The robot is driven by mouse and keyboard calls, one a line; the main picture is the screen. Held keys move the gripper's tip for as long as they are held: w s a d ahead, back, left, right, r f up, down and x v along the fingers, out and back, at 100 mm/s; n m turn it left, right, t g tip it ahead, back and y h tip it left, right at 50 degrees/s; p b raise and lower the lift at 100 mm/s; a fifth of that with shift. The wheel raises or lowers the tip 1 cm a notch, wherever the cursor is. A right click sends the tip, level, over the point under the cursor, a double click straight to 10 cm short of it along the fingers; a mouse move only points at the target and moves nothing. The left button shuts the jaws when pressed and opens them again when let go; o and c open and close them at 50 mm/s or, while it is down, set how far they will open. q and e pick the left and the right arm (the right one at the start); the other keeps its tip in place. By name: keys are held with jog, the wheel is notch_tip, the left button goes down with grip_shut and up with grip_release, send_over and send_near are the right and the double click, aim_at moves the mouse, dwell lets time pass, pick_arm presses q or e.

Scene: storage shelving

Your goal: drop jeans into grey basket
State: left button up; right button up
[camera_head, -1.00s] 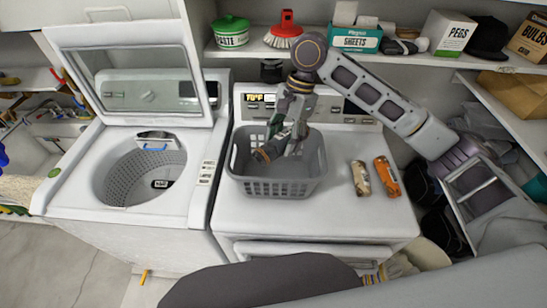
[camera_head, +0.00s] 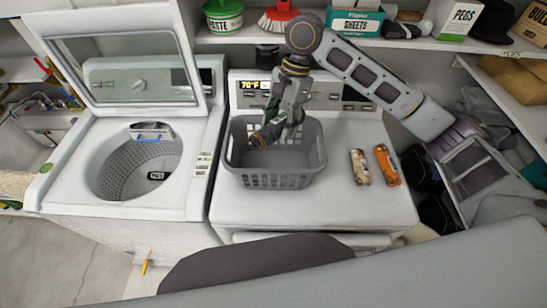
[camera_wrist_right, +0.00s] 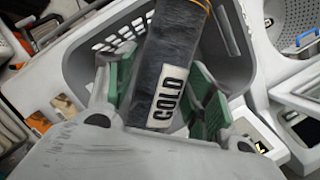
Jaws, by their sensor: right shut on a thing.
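The rolled dark jeans (camera_head: 266,134), with an orange-brown end, are between the fingers of my right gripper (camera_head: 284,122). In the right wrist view the jeans (camera_wrist_right: 167,75) are a dark roll with a white "COLD" label, between green finger pads (camera_wrist_right: 160,88). My right gripper is shut on them over the opening of the grey basket (camera_head: 275,181). The slotted basket wall (camera_wrist_right: 75,65) shows beyond the roll. The head view does not clearly show whether the roll touches the basket's inside. My left gripper is not in view.
The basket stands on a white dryer (camera_head: 310,210). Two rolls, one beige (camera_head: 360,167) and one orange (camera_head: 386,165), lie to its right. An open top-loading washer (camera_head: 75,180) stands on the left. A loaded shelf (camera_head: 240,39) runs behind.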

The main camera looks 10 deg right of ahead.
jog(key=shift+f, duration=2.7)
jog(key=o, duration=1.4)
jog(key=shift+c, duration=0.2)
jog(key=shift+v, duration=6)
jog(key=shift+s+f, duration=0.1)
jog(key=shift+s, duration=0.15)
